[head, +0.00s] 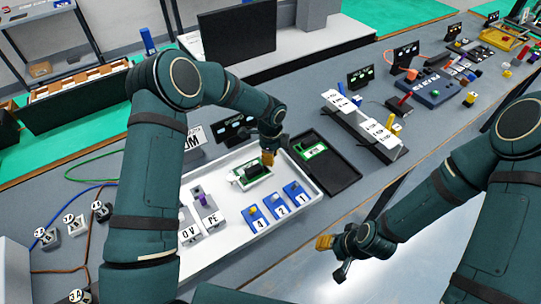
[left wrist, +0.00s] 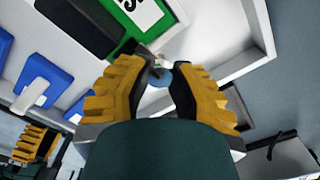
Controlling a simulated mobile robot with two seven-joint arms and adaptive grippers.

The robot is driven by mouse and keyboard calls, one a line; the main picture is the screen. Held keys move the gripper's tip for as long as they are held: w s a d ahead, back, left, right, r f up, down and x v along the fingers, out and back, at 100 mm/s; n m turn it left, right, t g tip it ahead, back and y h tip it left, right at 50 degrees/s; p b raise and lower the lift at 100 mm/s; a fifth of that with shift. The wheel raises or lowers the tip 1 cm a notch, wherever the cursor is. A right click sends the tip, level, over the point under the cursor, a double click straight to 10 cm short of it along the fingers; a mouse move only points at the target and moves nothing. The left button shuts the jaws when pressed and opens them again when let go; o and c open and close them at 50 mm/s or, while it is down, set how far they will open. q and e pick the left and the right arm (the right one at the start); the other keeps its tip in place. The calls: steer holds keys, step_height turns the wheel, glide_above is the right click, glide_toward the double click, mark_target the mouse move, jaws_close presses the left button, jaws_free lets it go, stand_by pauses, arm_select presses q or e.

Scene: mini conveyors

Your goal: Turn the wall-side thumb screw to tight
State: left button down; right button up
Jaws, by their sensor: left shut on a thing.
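A small green and black mini conveyor (head: 252,172) lies in the white tray (head: 316,192); its green body (left wrist: 128,38) and black belt (left wrist: 75,25) show at the top of the left wrist view. My left gripper (head: 268,158) is at the conveyor's far right end. Its yellow fingers (left wrist: 160,92) are shut on a small blue-grey thumb screw (left wrist: 158,76) beside a metal bracket. The fingers hide this screw in the head view, and I cannot read its turn angle. My right gripper (head: 331,258) is open and empty, out past the table's front edge.
Blue numbered blocks (head: 275,206) stand in the tray in front of the conveyor. A black open case (head: 335,170) with a green board lies just right of the tray. Grey labelled blocks (head: 205,212) stand left, and a white labelled rack (head: 365,128) stands farther right.

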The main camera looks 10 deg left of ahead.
arm_select(q)
steer(key=shift+m, duration=0.5)
steer(key=c, duration=0.8)
jaws_free()
steer(key=shift+o, duration=0.2)
